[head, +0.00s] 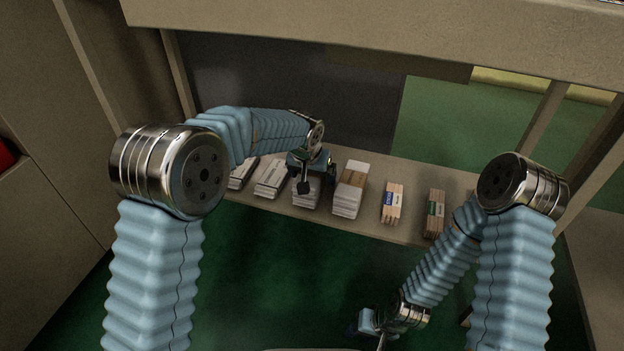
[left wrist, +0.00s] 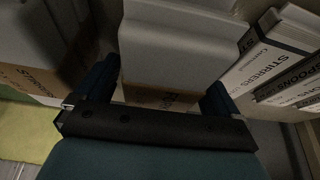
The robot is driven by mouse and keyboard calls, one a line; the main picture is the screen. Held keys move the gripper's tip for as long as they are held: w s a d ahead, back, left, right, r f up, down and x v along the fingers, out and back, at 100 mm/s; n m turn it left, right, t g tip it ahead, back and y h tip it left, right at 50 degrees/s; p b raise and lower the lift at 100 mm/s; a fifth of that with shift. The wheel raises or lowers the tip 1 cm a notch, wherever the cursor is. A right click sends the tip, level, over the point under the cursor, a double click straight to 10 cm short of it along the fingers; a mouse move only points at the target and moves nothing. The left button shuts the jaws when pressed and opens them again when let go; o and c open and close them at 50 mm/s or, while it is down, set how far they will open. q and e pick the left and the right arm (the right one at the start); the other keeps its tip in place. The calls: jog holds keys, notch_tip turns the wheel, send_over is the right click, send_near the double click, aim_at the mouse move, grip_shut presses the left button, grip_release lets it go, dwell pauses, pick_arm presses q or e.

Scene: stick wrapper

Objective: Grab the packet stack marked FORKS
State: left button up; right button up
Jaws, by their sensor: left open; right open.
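My left gripper (head: 308,172) is open over the third packet stack from the left (head: 306,193) on the shelf. In the left wrist view its two fingers (left wrist: 158,95) stand on either side of a white stack (left wrist: 175,55) with a brown band (left wrist: 160,97). The band's dark lettering is small and partly covered by the gripper, so I cannot read FORKS with certainty. I cannot tell whether the fingers touch the stack. My right gripper (head: 372,326) is open and empty, low in front of the shelf, well away from the stacks.
Stacks marked STIRRERS (left wrist: 262,65) and SPOONS (left wrist: 290,85) lie close on one side. A white stack with a brown band (head: 351,188) stands on the other. Two slim brown stacks (head: 392,203) (head: 434,213) lie further right. A beam (head: 380,40) crosses above the shelf (head: 410,232).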

pick_arm(q)
jog(key=shift+c, duration=0.3)
jog(key=c, duration=1.1)
jog(key=shift+r, duration=0.15)
